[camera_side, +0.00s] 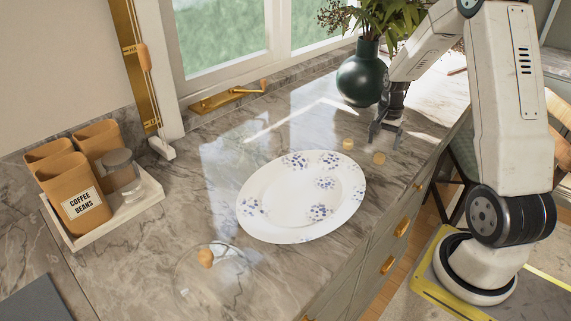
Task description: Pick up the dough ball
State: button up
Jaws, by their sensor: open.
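Two small tan pieces that look like dough balls lie on the marble counter near my gripper: one dough ball (347,143) to its left, another (379,158) just below its fingers. A third tan ball (205,257) sits in a clear glass dish (183,284) at the front. My gripper (385,138) is open and points down at the far right of the counter. Nothing shows between its fingers. I cannot tell its exact height above the counter.
A white plate with blue flowers (265,197) lies mid-counter. A dark green vase (355,82) with leaves stands close behind my gripper. A white tray (140,207) with tan canisters (82,207) and a glass jar (121,172) is at left. The counter's front edge runs along the right.

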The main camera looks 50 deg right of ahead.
aim_at(380, 155)
jog(key=shift+f, duration=2.6)
jog(key=c, duration=0.8)
